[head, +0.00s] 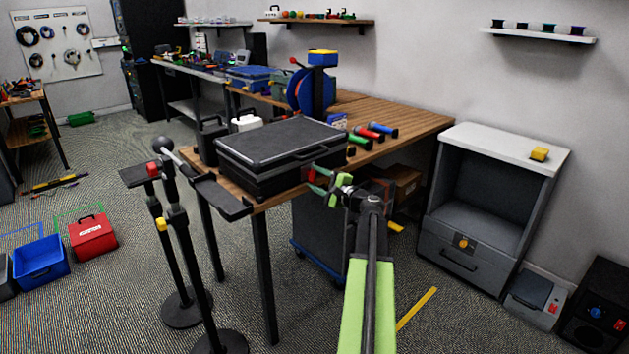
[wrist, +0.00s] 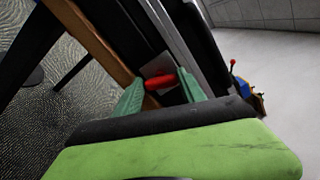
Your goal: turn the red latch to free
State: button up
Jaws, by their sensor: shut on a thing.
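The black case (head: 280,145) lies closed on the near end of the wooden table. The red latch (head: 311,174) is on its right-hand front side, and it also shows in the wrist view (wrist: 160,81) as a short red bar before a pale plate. My gripper (head: 322,184) is at the latch, with its green fingers on either side of it. The exact angle of the latch is hard to tell.
Two black stands (head: 180,240) rise just left of the table corner. Red, blue and green rolls (head: 368,133) lie on the table right of the case. A grey cabinet (head: 485,205) stands at the right, and a dark cart (head: 318,240) is under the table.

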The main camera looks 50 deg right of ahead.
jog(key=shift+w+n, duration=0.1)
jog(key=shift+n, duration=2)
jog(key=o, duration=1.4)
jog(key=shift+c, duration=0.2)
jog(key=shift+f, duration=0.1)
jog(key=s+a, duration=0.1)
jog(key=s, duration=1.6)
jog(key=shift+s+a, duration=0.15)
jog(key=shift+s, duration=0.1)
